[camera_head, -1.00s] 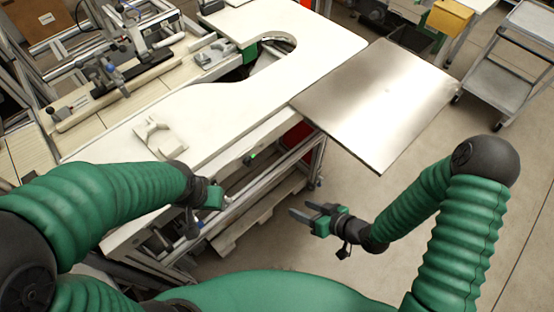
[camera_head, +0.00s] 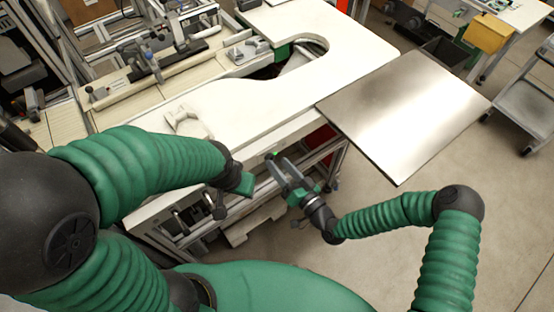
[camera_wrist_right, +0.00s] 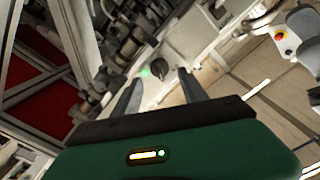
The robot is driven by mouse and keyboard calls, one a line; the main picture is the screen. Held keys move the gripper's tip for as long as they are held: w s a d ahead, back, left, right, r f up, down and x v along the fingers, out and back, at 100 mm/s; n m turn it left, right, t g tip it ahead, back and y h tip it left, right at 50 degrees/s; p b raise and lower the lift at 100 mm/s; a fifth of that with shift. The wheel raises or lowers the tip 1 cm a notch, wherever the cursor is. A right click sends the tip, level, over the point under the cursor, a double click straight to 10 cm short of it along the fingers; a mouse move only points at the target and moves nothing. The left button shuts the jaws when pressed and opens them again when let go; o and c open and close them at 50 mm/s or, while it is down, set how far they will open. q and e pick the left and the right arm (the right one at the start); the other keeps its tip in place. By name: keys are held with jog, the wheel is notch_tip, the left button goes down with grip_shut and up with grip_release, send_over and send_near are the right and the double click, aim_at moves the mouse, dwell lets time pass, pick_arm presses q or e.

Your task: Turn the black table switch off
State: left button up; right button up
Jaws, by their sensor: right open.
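The black table switch (camera_wrist_right: 157,68) is a small dark knob on the pale side panel of the table, beside a lit green light (camera_wrist_right: 145,73). In the wrist view it lies between and just beyond the fingertips of my right gripper (camera_wrist_right: 160,80). In the head view my right gripper (camera_head: 280,164) is open and empty below the table's front edge, its fingers pointing at the panel; the switch is small and hard to make out there. I cannot tell whether a finger touches it. My left gripper (camera_head: 243,184) is left of the right one, its fingers hidden.
The white table (camera_head: 240,112) has a curved cut-out and a pale fixture (camera_head: 187,121) on top. A metal plate (camera_head: 400,110) extends at its right. A grey cart (camera_head: 525,105) stands far right. Open floor (camera_head: 440,165) lies below the plate.

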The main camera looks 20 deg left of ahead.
jog(key=shift+x, duration=1.2)
jog(key=shift+s, duration=0.1)
grip_shut()
